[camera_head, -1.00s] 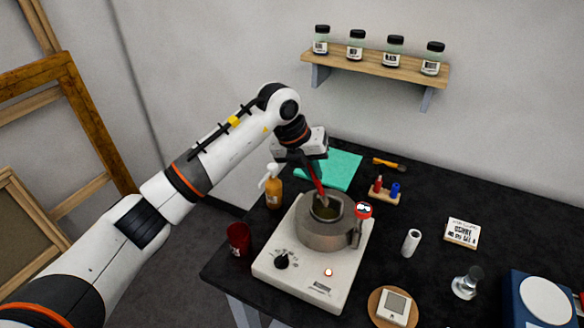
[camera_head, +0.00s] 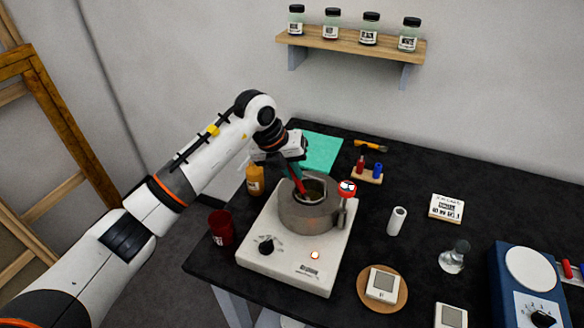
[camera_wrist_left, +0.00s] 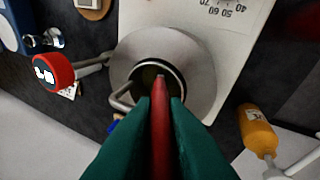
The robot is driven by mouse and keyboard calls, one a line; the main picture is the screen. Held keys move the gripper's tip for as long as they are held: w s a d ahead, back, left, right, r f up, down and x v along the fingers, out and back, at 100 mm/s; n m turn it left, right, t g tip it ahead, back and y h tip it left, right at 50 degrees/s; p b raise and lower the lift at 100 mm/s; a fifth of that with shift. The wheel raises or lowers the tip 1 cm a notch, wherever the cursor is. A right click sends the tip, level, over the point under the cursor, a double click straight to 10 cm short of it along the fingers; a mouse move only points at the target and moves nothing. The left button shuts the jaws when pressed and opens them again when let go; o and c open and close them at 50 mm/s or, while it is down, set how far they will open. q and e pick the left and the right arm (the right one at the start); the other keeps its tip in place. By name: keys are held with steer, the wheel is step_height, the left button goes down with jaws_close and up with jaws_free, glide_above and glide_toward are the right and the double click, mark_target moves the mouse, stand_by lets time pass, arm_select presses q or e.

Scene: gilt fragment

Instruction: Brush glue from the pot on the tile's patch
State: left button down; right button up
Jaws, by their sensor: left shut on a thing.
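My left gripper (camera_head: 291,168) is shut on a red-handled brush (camera_head: 298,184), low over the pot (camera_head: 315,187). The brush slants down into the pot's mouth; its tip is hidden inside. The left wrist view shows the red handle (camera_wrist_left: 160,140) between the two green fingers (camera_wrist_left: 160,108), pointing into the pot's dark opening (camera_wrist_left: 158,72). The pot sits in a grey metal heater (camera_head: 305,219) on a white base (camera_head: 290,262). A white-framed square with a grey patch, perhaps the tile (camera_head: 383,284), lies on a round wooden board (camera_head: 365,299). My right gripper is out of view.
A red-rimmed dial (camera_head: 347,188) stands at the pot's right. An orange pump bottle (camera_head: 255,181) and red cup (camera_head: 221,228) are left. A white cylinder (camera_head: 396,221), a glass vessel (camera_head: 454,257) and a blue device (camera_head: 525,285) are right.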

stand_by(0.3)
arm_select(q)
steer(key=shift+f+b, duration=0.5)
steer(key=shift+f, duration=0.15)
stand_by(1.5)
steer(key=shift+r, duration=0.1)
steer(key=shift+r+p, duration=0.6)
steer(key=shift+r, duration=0.3)
steer(key=shift+r+p, duration=1.35)
steer(key=shift+r, duration=1.25)
